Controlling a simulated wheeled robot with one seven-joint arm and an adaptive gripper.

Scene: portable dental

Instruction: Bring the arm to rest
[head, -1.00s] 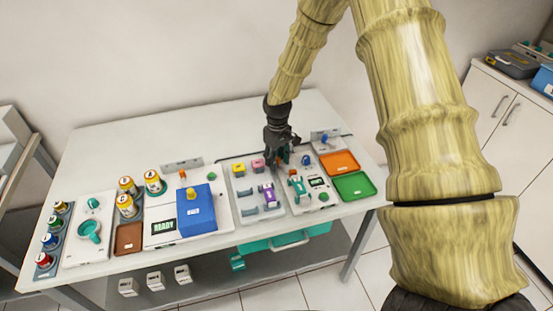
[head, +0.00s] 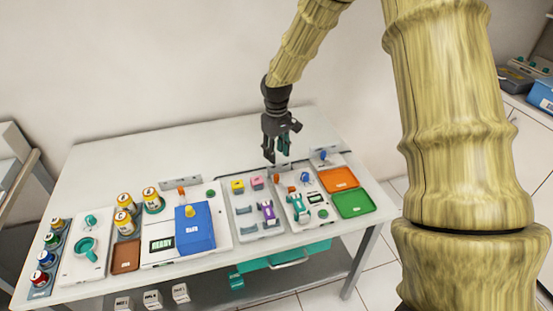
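My gripper (head: 278,158) hangs from my arm, fingers pointing down, above the back of the white table (head: 110,160). It is over the area between the tray with the yellow and pink pieces and the device panel with the teal handpiece (head: 297,207). The two fingers look parted, with nothing clearly between them, and appear clear of the things below. The purple-and-white handpiece (head: 268,212) rests in the holder tray (head: 243,222) in front of the gripper.
An orange tray (head: 338,180) and a green tray (head: 353,203) lie at the right end. A teal drawer (head: 290,256) is below. The table's back left is clear.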

